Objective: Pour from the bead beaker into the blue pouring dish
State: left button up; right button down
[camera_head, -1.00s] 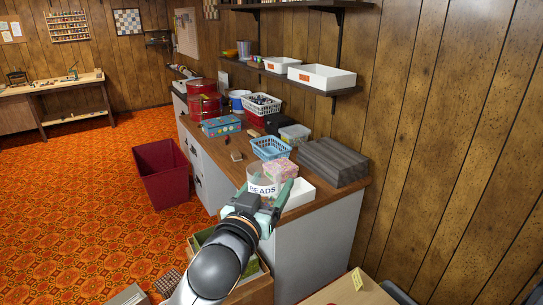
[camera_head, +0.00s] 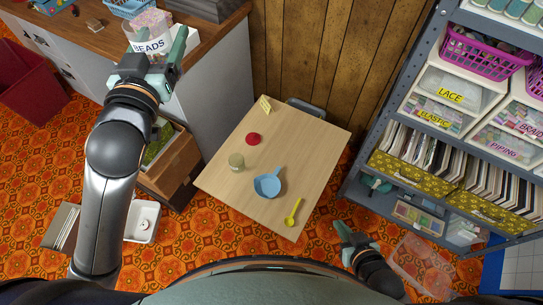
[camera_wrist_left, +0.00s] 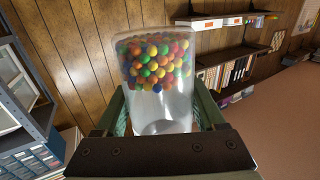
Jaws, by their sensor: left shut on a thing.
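The clear bead beaker (camera_head: 150,46), labelled BEADS, is in my left gripper (camera_head: 153,66) at the upper left of the head view. It is near the edge of the wooden counter. In the left wrist view the beaker (camera_wrist_left: 160,111) stands between the fingers, with many coloured beads (camera_wrist_left: 153,62) inside. The blue pouring dish (camera_head: 267,186), with a short handle, sits on the light wooden table at the centre of the head view, well apart from the beaker. My right gripper (camera_head: 358,236) is empty and appears open, low and right of the table.
A loaded shelf rack (camera_head: 352,183) stands at right.

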aim_at(267, 186)
jog(key=j+z, duration=0.3)
jog(key=z, duration=0.15)
jog(key=k+j+z, duration=0.15)
jog(key=j+z, duration=0.25)
jog(key=l, duration=0.1)
